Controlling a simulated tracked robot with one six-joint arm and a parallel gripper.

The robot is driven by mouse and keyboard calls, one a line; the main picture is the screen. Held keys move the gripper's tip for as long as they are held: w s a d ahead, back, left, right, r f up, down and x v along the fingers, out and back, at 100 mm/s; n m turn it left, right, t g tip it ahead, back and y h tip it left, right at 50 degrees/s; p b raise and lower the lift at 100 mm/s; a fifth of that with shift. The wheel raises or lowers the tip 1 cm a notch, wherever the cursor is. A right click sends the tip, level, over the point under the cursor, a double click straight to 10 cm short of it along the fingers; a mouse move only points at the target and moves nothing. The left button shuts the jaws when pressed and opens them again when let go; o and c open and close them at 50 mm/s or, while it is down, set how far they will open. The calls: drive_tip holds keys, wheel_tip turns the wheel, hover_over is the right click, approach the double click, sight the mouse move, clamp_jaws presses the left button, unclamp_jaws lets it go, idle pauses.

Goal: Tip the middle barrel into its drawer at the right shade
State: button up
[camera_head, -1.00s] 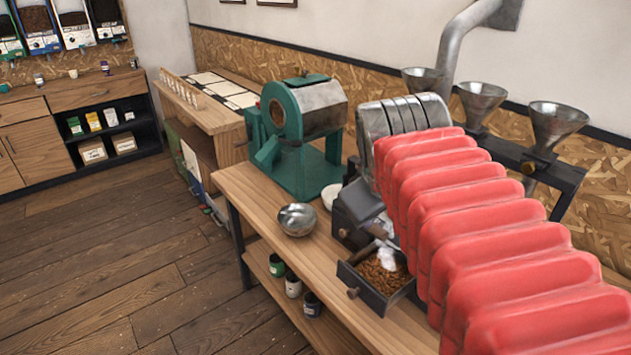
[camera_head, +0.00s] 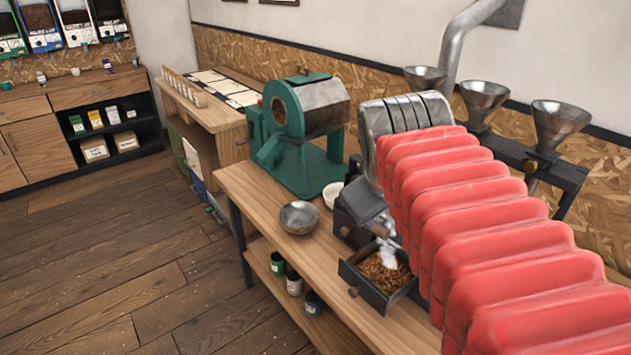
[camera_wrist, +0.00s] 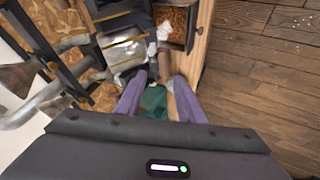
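A grey metal roaster stands on the wooden bench, with a row of silver barrel sections (camera_head: 405,122) on top. I cannot single out the middle one. The silver metal also shows in the wrist view (camera_wrist: 125,50). Below it, a dark drawer (camera_head: 368,290) is pulled out and holds brown beans (camera_head: 385,272), with a white puff (camera_head: 388,253) over them. The drawer is also at the top of the wrist view (camera_wrist: 189,30). My gripper's purple fingers (camera_wrist: 158,84) are apart, near the roaster. A narrow dark piece lies beyond their tips; contact is unclear. My red ribbed arm hides the roaster's right side.
A green drum roaster (camera_head: 305,150) stands behind on the bench (camera_head: 262,218), with a metal bowl (camera_head: 299,217) and a white dish (camera_head: 333,192) near it. Funnels (camera_head: 485,98) stand on a dark rack along the wall. Small tins (camera_head: 294,283) sit on the lower shelf.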

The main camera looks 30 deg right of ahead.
drive_tip(key=shift+w+a+f, duration=0.1)
drive_tip(key=shift+a+f, duration=0.05)
drive_tip(key=shift+a, duration=0.1)
drive_tip(key=shift+c, duration=0.6)
drive_tip(key=a+f+y, duration=0.1)
drive_tip(key=a+f, duration=0.1)
drive_tip(key=a, duration=0.1)
drive_tip(key=w+a+f, duration=0.1)
drive_tip(key=a, duration=0.3)
drive_tip(key=a+f+y, duration=0.1)
drive_tip(key=a+f, duration=0.1)
drive_tip(key=a, duration=0.1)
drive_tip(key=shift+w+a+f+t+y, duration=0.15)
drive_tip(key=shift+f+t+y, duration=0.15)
drive_tip(key=shift+f, duration=0.05)
clamp_jaws()
drive_tip(key=s+a+f+y, duration=0.2)
drive_tip(key=a+f, duration=0.3)
drive_tip(key=a, duration=0.4)
drive_tip(key=shift+a+f, duration=0.2)
drive_tip(key=shift+f, duration=0.05)
drive_tip(key=shift+d, duration=0.1)
